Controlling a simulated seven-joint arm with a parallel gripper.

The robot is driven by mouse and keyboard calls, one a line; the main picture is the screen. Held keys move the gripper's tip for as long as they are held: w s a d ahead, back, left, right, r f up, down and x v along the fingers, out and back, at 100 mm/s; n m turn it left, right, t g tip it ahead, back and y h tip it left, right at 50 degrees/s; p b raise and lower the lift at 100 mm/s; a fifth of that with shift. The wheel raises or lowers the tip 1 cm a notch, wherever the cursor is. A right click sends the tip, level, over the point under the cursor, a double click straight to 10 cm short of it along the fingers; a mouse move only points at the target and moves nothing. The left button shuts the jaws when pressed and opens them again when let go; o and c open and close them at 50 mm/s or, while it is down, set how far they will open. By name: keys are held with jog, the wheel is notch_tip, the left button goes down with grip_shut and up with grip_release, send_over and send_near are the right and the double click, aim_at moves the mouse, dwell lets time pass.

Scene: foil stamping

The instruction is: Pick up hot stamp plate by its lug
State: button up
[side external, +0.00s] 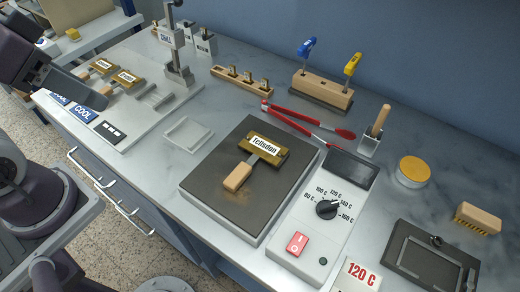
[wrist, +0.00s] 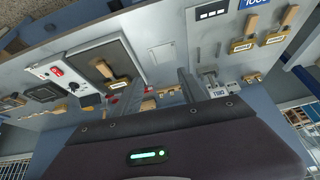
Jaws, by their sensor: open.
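The hot stamp plate (side external: 266,149) is a brass-coloured block with a white label that seems to read "Teflsdon". It lies on the dark top of the heating plate (side external: 205,195), its wooden lug (side external: 237,177) pointing to the front left. In the wrist view the plate (wrist: 118,83) and its lug (wrist: 104,69) show at upper left. My gripper (wrist: 163,88) is open and empty, well away from the plate. In the side view my arm is at the left edge, and the fingertips are not clear there.
A control box with a dial (side external: 327,209) and red switch (side external: 297,243) adjoins the heating plate. Red tongs (side external: 300,120) lie behind it.

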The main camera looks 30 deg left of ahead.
jog(key=w+d+m+g, duration=0.25)
jog(key=w+m, duration=0.25)
jog(key=m, duration=0.4)
jog(key=m+g, duration=0.3)
jog(key=m, duration=2.3)
send_over(242, 169)
jog(key=f, duration=1)
jog(key=shift+d+f, duration=0.15)
jog(key=shift+d, duration=0.15)
jog(key=shift+m, duration=0.3)
jog(key=f, duration=0.6)
jog(key=shift+s+a+f, duration=0.15)
jog(key=shift+a+f, duration=0.1)
jog(key=shift+f, duration=0.35)
grip_shut()
